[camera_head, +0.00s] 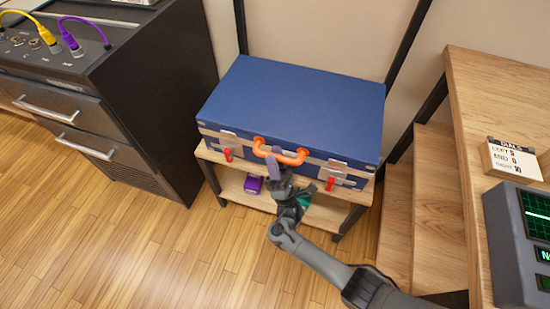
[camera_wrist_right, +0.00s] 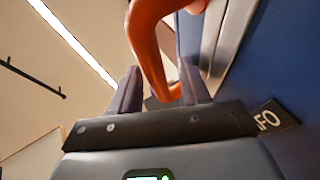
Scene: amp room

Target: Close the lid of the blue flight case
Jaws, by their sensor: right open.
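The blue flight case (camera_head: 295,105) rests on a small wooden stand in the head view. Its lid lies flat and looks down on the lower part. An orange handle (camera_head: 280,152) is on its front, between two metal latches with red tabs, the left one (camera_head: 228,144) and the right one (camera_head: 333,174). My right gripper (camera_head: 274,168) is open at the handle. In the right wrist view the orange handle (camera_wrist_right: 148,45) passes between or just beyond its fingers (camera_wrist_right: 161,88); contact cannot be told. My left gripper is not in view.
The wooden stand (camera_head: 259,188) has a lower shelf with a purple item (camera_head: 253,184). A black cabinet (camera_head: 150,100) with cables stands at left. At right are wooden steps (camera_head: 398,215) and a desk with a small sign (camera_head: 513,160) and a grey screen device (camera_head: 520,245). Floor at lower left is clear.

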